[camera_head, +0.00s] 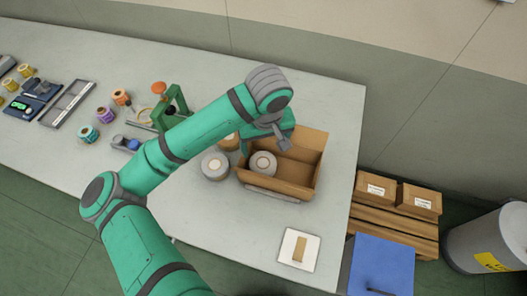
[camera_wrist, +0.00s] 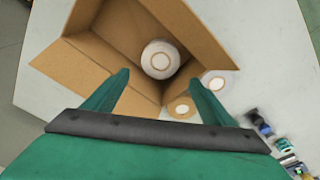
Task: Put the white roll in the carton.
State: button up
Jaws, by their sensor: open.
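The open brown carton (camera_head: 306,145) stands on the table's right part; its flaps and inside show in the wrist view (camera_wrist: 110,25). A white roll (camera_head: 263,165) stands inside the carton at its left end; it also shows in the wrist view (camera_wrist: 160,60). A second whitish roll (camera_head: 215,168) stands on the table just left of the carton, also visible in the wrist view (camera_wrist: 215,82). My gripper (camera_wrist: 158,76) is open and empty above the carton; nothing is between its fingers. In the head view my arm partly hides the carton.
A brown-sided roll (camera_head: 229,142) stands behind the whitish one, partly hidden. A white card with a tan strip (camera_head: 299,250) lies in front of the carton. Several coloured spools, a green stand (camera_head: 171,105) and a grey tray (camera_head: 68,104) are further left. Boxes (camera_head: 375,190) stand beyond the right edge.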

jog(key=r, duration=0.6)
jog(key=shift+s+d, duration=0.1)
jog(key=shift+s, duration=0.25)
jog(key=shift+f, duration=0.1)
